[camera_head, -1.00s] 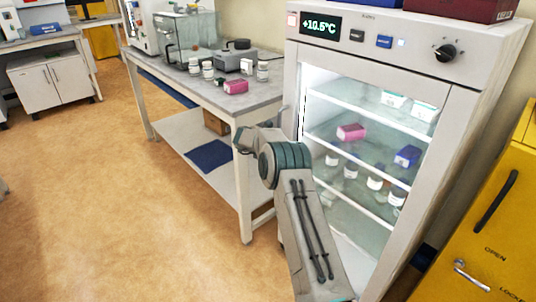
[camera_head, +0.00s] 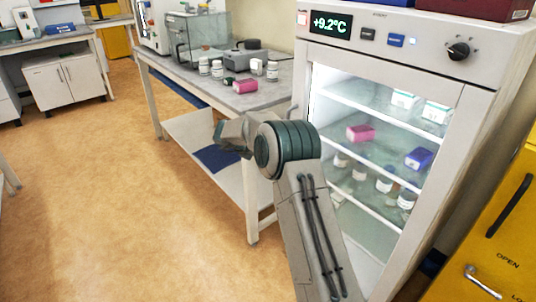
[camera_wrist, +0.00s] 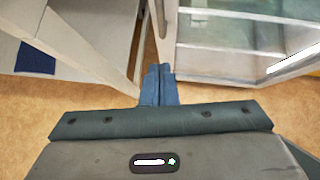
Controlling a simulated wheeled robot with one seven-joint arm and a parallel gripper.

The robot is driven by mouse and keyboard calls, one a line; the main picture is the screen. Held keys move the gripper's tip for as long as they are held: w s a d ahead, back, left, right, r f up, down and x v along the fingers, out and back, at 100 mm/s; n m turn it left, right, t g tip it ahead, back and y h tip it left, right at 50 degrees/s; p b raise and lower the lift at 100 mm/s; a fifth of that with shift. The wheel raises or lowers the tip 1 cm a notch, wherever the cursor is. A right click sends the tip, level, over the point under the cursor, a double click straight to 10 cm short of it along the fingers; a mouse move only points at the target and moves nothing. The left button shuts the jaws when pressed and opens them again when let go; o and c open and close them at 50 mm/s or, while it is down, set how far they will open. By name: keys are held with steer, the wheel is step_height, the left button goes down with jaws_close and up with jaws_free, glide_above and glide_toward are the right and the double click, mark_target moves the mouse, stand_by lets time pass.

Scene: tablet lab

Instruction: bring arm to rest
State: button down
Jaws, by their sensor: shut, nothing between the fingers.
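My gripper shows in the wrist view (camera_wrist: 160,78), with its two blue-grey fingers together and nothing between them. It points toward the gap between the bench and the fridge, above the tan floor. In the head view my arm rises from the bottom in front of the fridge and bends left at a dark green-grey joint; the fingertips cannot be made out there.
The lit fridge (camera_head: 478,75) reads +9.2°C and holds boxes and jars on its shelves. The grey bench (camera_head: 190,82) at left bears jars, a pink box (camera_head: 245,86) and a scale. A yellow cabinet (camera_head: 500,225) stands at right. Open floor (camera_head: 120,200) lies at left.

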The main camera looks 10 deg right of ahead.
step_height(320, 180, up, 15)
steer(key=a+n+t+y+p, duration=0.2)
steer(key=n+t, duration=0.3)
steer(key=n, duration=0.4)
steer(key=s+a+r+n+t+y+p, duration=0.3)
steer(key=s+a+r+n+y, duration=0.45)
steer(key=n, duration=0.75)
steer(key=s+d+f+n+g+p, duration=0.1)
steer(key=s+d+n+g, duration=0.1)
steer(key=s+n, duration=0.5)
steer(key=s+d+f+n+g+h+p, duration=0.1)
steer(key=s+n+g, duration=0.4)
steer(key=s, duration=1.4)
steer(key=s+d+f+n+g+h+p, duration=0.1)
steer(key=s+d+n+g+p, duration=0.2)
steer(key=s+n, duration=0.7)
steer(key=s+d, duration=0.1)
steer(key=s, duration=0.2)
steer(key=shift+s+n+g, duration=0.3)
steer(key=shift+s+g, duration=0.1)
